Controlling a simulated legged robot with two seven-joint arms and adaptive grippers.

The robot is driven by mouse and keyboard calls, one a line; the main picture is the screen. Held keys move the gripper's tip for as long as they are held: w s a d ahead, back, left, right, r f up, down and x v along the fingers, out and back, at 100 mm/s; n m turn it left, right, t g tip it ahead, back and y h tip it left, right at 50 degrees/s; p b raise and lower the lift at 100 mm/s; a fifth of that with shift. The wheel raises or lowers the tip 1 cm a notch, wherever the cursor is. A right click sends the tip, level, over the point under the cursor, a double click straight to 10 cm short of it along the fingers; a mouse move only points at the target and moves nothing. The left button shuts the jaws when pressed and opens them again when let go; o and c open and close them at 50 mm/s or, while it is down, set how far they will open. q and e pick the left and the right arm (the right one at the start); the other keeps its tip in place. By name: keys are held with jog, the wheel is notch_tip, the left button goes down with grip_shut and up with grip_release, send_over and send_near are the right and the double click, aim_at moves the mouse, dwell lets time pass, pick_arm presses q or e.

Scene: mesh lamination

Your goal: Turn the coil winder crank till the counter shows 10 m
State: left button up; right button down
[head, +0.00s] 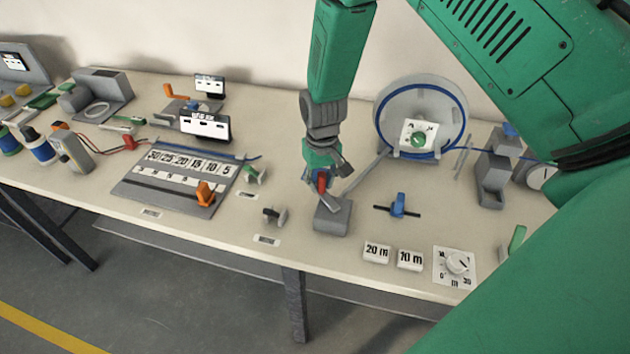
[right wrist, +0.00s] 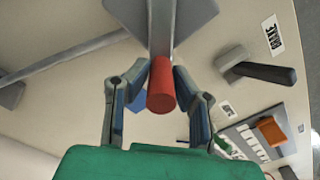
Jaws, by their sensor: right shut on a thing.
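The crank's red handle (head: 322,183) stands above a grey block (head: 332,217) near the table's middle. My right gripper (head: 323,178) is shut on this handle. In the right wrist view the red handle (right wrist: 161,86) sits between the two fingers (right wrist: 158,85), with a grey crank arm (right wrist: 160,28) beyond it. A grey bar runs from the crank toward the coil winder wheel (head: 382,108), which has a blue ring. A white dial with a green centre (head: 418,139) is on the wheel. Another white dial marked m (head: 456,263) lies at front right; its exact reading is too small to tell. My left gripper is not in view.
Blocks marked 20 m (head: 376,252) and 10 m (head: 410,260) lie near the front edge. A black-handled lever (head: 273,215) stands left of the crank; its label (right wrist: 269,34) reads BRAKE. A blue-handled part (head: 398,205) is right of the crank. A numbered board (head: 172,200) lies left.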

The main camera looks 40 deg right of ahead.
jog(key=shift+s+d+f+m, duration=0.25)
jog(key=shift+s+d+m, duration=0.2)
jog(key=shift+m, duration=0.65)
jog(key=shift+p, duration=0.3)
jog(key=c, duration=1.4)
grip_release()
jog(key=shift+r, duration=0.1)
jog(key=shift+w+r, duration=0.1)
jog(key=shift+w, duration=0.05)
jog(key=shift+w+r, duration=0.1)
jog(key=shift+r, duration=0.1)
notch_tip(320, 180, up, 11)
jog(key=shift+d+r, duration=0.1)
jog(key=shift+r, duration=0.05)
